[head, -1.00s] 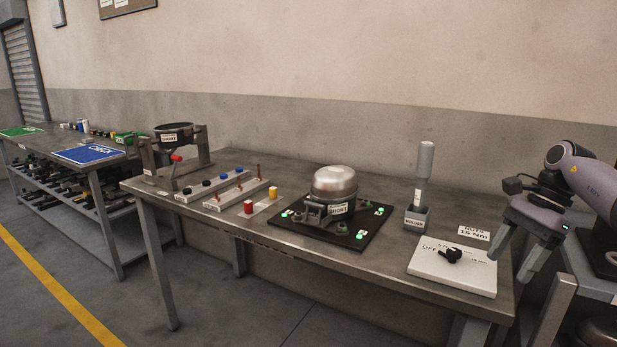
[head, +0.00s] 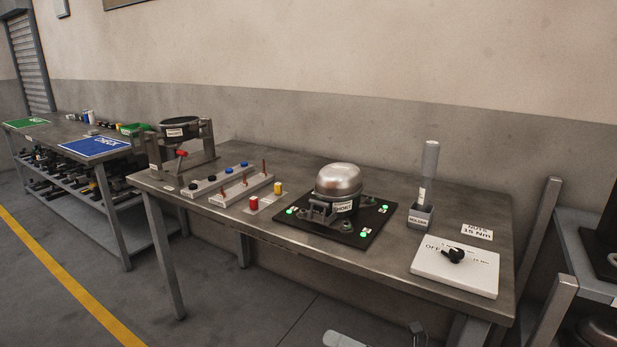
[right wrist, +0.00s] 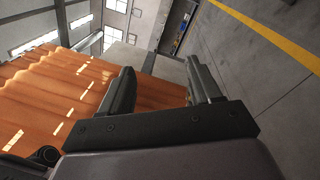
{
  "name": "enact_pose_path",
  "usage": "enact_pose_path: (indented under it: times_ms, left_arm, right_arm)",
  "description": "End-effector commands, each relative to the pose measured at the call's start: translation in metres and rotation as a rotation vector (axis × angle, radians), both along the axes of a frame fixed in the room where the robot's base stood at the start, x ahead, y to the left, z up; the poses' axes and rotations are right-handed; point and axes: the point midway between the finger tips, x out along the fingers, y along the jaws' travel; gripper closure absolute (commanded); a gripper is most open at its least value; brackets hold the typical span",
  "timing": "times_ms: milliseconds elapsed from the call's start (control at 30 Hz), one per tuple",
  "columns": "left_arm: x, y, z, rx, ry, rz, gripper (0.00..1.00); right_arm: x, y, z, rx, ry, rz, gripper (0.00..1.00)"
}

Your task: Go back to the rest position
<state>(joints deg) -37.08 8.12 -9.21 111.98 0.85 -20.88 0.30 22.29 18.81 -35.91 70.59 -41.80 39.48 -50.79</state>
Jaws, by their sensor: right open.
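My right gripper (head: 378,338) shows only in part at the bottom edge of the head view, low in front of the table. In the right wrist view my right gripper (right wrist: 160,84) has its two fingers wide apart with nothing between them. My left gripper is in neither view. A domed metal compressor (head: 338,181) stands on a black plate (head: 370,222) with green lights on the table (head: 290,238). No gripper touches it.
A grey tool stands in its holder (head: 419,217) beside a white board with a black knob (head: 455,264). A tilting fixture (head: 180,140) and pin rails stand left. Another bench (head: 97,146) is farther left. The wrist view shows orange corrugated material (right wrist: 50,95) and open floor (right wrist: 250,70).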

Motion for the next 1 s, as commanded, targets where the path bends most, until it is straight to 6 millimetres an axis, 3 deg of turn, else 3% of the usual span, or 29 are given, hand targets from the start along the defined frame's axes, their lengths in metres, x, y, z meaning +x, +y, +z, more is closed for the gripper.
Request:
enact_pose_path:
  times_ms: [167,367,600,800,1000]
  left_arm:
    - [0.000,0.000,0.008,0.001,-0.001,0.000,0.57]
    - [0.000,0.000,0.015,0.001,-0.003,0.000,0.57]
    - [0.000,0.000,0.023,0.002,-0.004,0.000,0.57]
    - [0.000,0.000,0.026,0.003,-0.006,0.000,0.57]
    - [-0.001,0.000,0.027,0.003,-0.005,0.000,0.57]
  right_arm:
    - [-0.023,-0.016,-0.014,0.314,0.377,-0.217,0.37]
    - [-0.058,-0.054,-0.045,0.661,0.807,-0.465,0.37]
    - [-0.130,-0.106,-0.092,1.081,1.294,-0.775,0.37]
    - [-0.192,-0.134,-0.117,1.348,1.572,-0.986,0.37]
    - [-0.219,-0.144,-0.125,1.456,1.674,-1.075,0.37]
